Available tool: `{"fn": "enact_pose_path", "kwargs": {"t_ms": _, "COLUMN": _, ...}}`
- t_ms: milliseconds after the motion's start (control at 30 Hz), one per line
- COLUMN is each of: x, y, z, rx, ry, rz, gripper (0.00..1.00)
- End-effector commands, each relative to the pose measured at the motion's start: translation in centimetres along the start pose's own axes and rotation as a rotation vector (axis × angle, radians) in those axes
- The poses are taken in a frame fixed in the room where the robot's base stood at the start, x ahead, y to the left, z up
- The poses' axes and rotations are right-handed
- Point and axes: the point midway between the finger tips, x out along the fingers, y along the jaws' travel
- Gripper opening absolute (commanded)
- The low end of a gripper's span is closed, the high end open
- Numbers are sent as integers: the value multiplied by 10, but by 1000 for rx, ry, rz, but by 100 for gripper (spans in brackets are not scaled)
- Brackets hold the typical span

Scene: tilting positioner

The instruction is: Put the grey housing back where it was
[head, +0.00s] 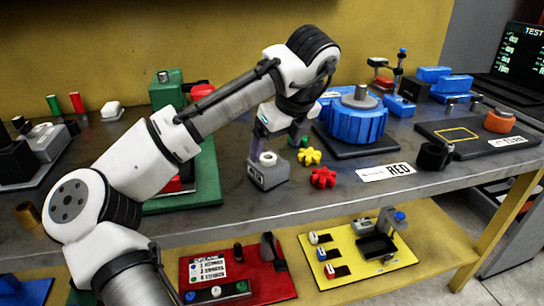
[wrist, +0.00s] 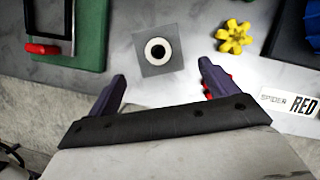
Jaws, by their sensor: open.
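The grey housing (head: 267,174) is a small block with a pale ring around a dark hole on top. It stands upright on the grey bench, left of the yellow and red gears. In the wrist view the housing (wrist: 143,66) shows from above, just beyond and between my fingertips. My gripper (head: 277,140) is open and empty, close above the housing; its fingers (wrist: 161,74) lie either side with gaps. Whether they are at the housing's height is hard to tell. A dark plate with a yellow outlined rectangle (head: 456,134) lies at the right, and the outline is empty.
A yellow gear (head: 309,156) and a red gear (head: 323,177) lie close right of the housing. A blue ribbed drum (head: 353,122) stands behind them. A RED label (head: 386,173) lies by the front edge. A green base (head: 207,185) is left. A black ring part (head: 434,156) stands at the right.

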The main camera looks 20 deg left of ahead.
Motion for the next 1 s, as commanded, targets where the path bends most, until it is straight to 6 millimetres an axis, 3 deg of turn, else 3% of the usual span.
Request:
{"fn": "enact_pose_path", "kwargs": {"t_ms": 100, "x": -24, "y": 0, "z": 1, "rx": -1, "ry": -2, "rz": 1, "gripper": 85}}
{"fn": "enact_pose_path", "kwargs": {"t_ms": 300, "x": -44, "y": 0, "z": 1, "rx": -1, "ry": -1, "rz": 1, "gripper": 85}}
{"fn": "enact_pose_path", "kwargs": {"t_ms": 1000, "x": -47, "y": 0, "z": 0, "rx": 0, "ry": 0, "rz": 1, "gripper": 85}}
